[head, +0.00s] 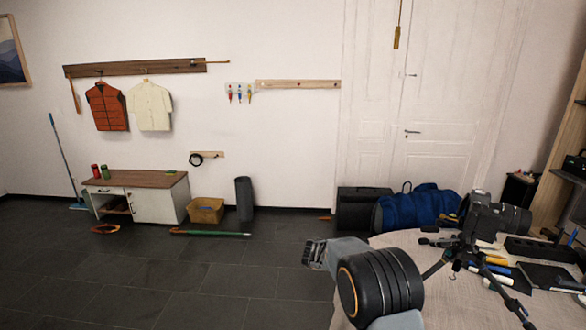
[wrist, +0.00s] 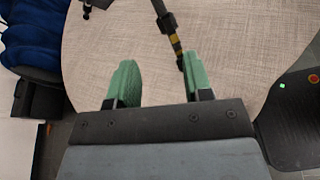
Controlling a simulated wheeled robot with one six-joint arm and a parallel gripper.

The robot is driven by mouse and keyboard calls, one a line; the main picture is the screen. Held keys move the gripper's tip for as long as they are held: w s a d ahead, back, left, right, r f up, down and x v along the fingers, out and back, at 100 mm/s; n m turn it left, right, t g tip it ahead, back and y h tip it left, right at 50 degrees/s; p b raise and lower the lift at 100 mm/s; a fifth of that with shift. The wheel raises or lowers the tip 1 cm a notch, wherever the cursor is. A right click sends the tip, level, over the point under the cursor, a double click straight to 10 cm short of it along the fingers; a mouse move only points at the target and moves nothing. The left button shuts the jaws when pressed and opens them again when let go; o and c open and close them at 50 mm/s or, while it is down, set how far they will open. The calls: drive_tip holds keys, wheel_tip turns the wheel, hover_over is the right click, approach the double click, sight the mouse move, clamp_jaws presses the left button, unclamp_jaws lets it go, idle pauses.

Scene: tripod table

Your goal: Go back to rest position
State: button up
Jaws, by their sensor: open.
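My gripper (head: 316,253) is at the left end of my arm in the head view, left of the table's near-left edge. In the wrist view my gripper (wrist: 158,78) has its two green fingers spread apart, with nothing between them. The pale table (head: 390,241) has a rounded edge, and its top (wrist: 100,45) fills the middle of the wrist view. A black camera (head: 482,216) with a long lens sits on a tripod (head: 462,252) on the table. A dark leg with yellow bands (wrist: 174,40) lies beyond the fingers in the wrist view.
Small tools and black trays (head: 530,249) lie on the table's right side. A blue bag (head: 420,208) and black case (head: 358,212) stand behind it. A low cabinet (head: 155,202), yellow bin (head: 206,211) and green umbrella (head: 208,233) are along the wall. The dark floor at left is mostly clear.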

drive_tip(key=s+a+r+m+y+p, duration=0.2)
drive_tip(key=s+a+m+y, duration=0.1)
drive_tip(key=s+m+y, duration=0.4)
drive_tip(key=s+a+r+m+y+p, duration=0.1)
drive_tip(key=s+a+m+y+p, duration=0.2)
drive_tip(key=s, duration=0.6)
drive_tip(key=s+a+r+m+t+y+p, duration=0.2)
drive_tip(key=s+r+m+t+y, duration=0.2)
drive_tip(key=s+r+m, duration=0.2)
wheel_tip(320, 180, up, 4)
drive_tip(key=s, duration=0.2)
drive_tip(key=shift+s+a+r+p, duration=0.15)
drive_tip(key=shift+s+p, duration=0.2)
drive_tip(key=shift+s, duration=0.05)
